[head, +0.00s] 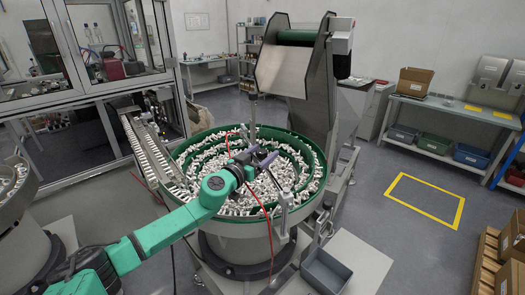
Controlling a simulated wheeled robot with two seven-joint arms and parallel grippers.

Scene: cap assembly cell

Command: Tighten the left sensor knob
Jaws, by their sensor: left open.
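A round green vibratory bowl (306,204) full of small white caps stands in the middle of the head view. My left arm, green, reaches in from the lower left, and my left gripper (268,160) is over the middle of the bowl, open. Grey sensor brackets stand at the bowl, one at the back (253,108) and one at the front right (283,205). The left sensor knob is too small to make out, and the gripper may hide it. I cannot tell whether the fingers touch anything. My right gripper is not in view.
A tall feeder hopper (285,72) rises behind the bowl. A slanted feed track (150,152) runs off its left side. A grey bin (326,270) stands at the front right. Thin red cables pass near the gripper and the front bracket. The floor at right is clear around a yellow square (425,199).

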